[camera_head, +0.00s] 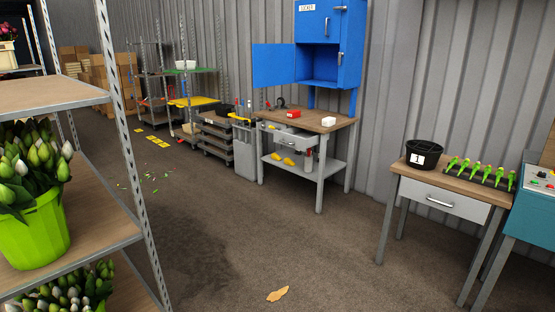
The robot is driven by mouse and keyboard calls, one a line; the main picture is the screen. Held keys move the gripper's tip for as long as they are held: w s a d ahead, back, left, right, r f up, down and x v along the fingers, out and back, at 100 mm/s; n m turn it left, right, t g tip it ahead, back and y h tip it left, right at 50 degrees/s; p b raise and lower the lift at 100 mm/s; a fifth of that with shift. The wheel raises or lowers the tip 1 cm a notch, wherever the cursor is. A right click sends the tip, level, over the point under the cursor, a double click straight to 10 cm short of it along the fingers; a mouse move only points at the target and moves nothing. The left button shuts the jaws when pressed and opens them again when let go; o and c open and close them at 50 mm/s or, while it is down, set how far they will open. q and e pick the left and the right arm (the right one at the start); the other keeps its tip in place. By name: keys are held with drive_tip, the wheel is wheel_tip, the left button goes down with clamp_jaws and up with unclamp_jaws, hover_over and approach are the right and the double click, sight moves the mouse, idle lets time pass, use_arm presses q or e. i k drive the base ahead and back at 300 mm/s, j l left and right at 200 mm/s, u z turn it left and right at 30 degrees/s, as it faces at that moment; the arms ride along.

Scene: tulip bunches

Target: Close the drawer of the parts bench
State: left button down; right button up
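A wood-topped bench (338,124) with grey legs stands against the corrugated wall, under a blue cabinet. I take it to be the parts bench; no readable label on it says so. Its grey drawer (291,142) sits under the top at the left and appears pulled out toward me, with its front and handle ahead of the bench edge. How far it is out is hard to tell, and its contents are too small to make out. Neither of my grippers is in view.
The blue cabinet (332,20) has its left door (273,66) open. A second bench (443,177) at the right has a shut-looking drawer (440,201) and carries a black bucket (424,152). A shelf rack (88,190) stands close at the left. Floor (225,215) between is mostly clear.

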sight(296, 138)
drive_tip(key=i, duration=3.15)
